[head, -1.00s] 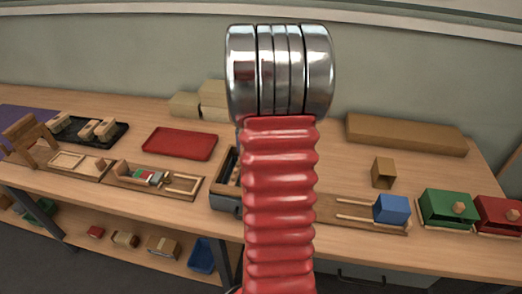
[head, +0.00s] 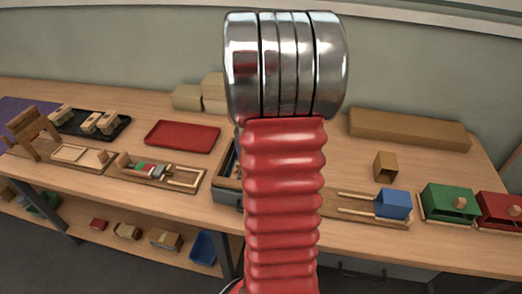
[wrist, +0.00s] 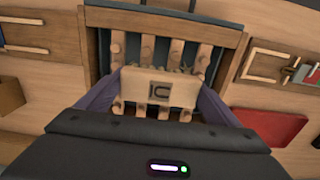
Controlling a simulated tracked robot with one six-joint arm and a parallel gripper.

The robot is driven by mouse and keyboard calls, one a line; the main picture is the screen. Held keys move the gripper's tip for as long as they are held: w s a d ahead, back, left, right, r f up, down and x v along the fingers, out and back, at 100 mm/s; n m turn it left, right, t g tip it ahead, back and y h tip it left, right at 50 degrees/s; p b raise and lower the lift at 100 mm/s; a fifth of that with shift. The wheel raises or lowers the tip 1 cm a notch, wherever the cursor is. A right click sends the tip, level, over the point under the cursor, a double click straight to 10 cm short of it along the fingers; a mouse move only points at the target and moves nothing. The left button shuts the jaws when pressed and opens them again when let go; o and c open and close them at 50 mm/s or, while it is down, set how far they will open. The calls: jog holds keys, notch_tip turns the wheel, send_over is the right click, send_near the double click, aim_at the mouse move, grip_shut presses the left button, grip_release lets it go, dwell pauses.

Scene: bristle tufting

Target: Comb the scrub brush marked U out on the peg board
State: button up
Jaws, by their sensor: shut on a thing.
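In the wrist view my gripper (wrist: 161,84) has its two purple fingers shut on a pale wooden brush block (wrist: 148,87). A dark mark on the block looks like a bar beside a C shape, which may be an underlined U turned sideways. The block is over the peg board (wrist: 172,17), a blue-grey framed tray with rows of wooden pegs. Bristles and any contact with the pegs are hard to make out. In the head view the peg board (head: 226,196) is mostly hidden behind my red arm, and my gripper and brush are hidden.
Left of the peg board in the head view are a wooden jig (head: 158,179), a red tray (head: 182,149) and a black tray (head: 122,131) holding several brushes. To the right are a blue block (head: 393,204), a green box (head: 449,201) and a red box (head: 500,209).

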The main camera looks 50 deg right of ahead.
jog(key=shift+s+a, duration=0.3)
jog(key=shift+a, duration=0.4)
jog(key=shift+w+d+f, duration=0.1)
jog(key=shift+w+d, duration=0.15)
jog(key=shift+d, duration=0.35)
jog(key=shift+w+d+r, duration=0.1)
jog(key=shift+w+d, duration=0.15)
jog(key=shift+d, duration=0.4)
jog(key=shift+w+d+f, duration=0.1)
jog(key=shift+w+d, duration=0.15)
jog(key=shift+d, duration=0.35)
jog(key=shift+w+d, duration=0.25)
jog(key=shift+d, duration=0.35)
jog(key=shift+w+d, duration=0.3)
jog(key=shift+d, duration=0.3)
jog(key=shift+w+d, duration=0.25)
jog(key=shift+d, duration=0.35)
notch_tip(320, 180, up, 6)
